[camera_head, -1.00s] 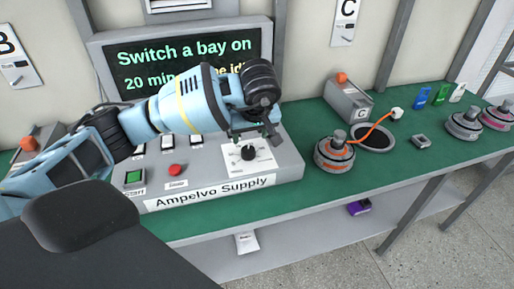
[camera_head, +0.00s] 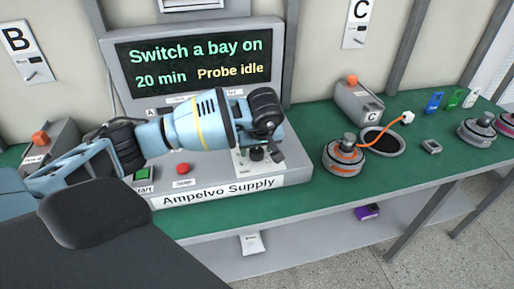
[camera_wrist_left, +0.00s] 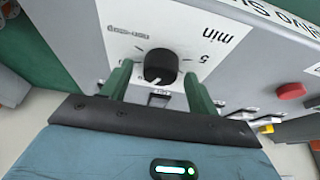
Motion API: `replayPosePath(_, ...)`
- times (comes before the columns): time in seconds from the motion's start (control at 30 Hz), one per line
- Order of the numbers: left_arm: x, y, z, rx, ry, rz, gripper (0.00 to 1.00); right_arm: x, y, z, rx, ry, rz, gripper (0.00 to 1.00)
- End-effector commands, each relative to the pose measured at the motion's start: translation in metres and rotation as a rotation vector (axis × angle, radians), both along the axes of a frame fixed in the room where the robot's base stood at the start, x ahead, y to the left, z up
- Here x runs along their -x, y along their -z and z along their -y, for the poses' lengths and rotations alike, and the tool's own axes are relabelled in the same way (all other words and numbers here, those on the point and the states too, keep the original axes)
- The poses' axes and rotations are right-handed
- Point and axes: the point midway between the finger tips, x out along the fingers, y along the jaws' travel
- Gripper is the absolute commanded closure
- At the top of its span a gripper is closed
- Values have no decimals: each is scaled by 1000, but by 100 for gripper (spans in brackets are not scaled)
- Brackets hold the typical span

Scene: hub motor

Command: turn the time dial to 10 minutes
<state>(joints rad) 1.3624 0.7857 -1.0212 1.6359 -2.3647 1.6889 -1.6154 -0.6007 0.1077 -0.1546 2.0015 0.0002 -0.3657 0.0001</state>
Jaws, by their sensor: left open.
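The black time dial (camera_head: 257,154) sits on a white plate on the sloped grey Ampelvo Supply console (camera_head: 225,188). My left gripper (camera_head: 262,149) is just above it, open. In the left wrist view the dial (camera_wrist_left: 160,66) lies between the two green fingers of the gripper (camera_wrist_left: 158,84), one on each side. I cannot tell whether they touch it. The dial's pale mark points toward the gripper's palm, at a small label that is hard to read. A 5 and "min" are printed at its upper right.
The screen (camera_head: 150,52) reads "Switch a bay on 20 min" and "Probe idle". A red button (camera_head: 183,168) and green start button (camera_head: 143,173) are left of the dial. An orange-banded hub motor (camera_head: 344,158) stands on the green bench to the right.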

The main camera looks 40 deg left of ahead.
Motion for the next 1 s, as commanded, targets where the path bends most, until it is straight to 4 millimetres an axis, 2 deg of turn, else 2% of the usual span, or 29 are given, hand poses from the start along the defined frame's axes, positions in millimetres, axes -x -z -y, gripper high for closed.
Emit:
replayPosePath(0.03,0,0,0,0,0,0,43,0,0,0,0,0,0,64)
replayPosePath(0.37,0,0,0,0,0,0,84,0,0,0,0,0,0,64)
replayPosePath(0.67,0,-1,1,0,-42,0,84,-2,-3,0,1,0,5,64)
replayPosePath(1.0,-2,-2,2,0,-272,1,84,-9,-13,1,1,0,26,64)
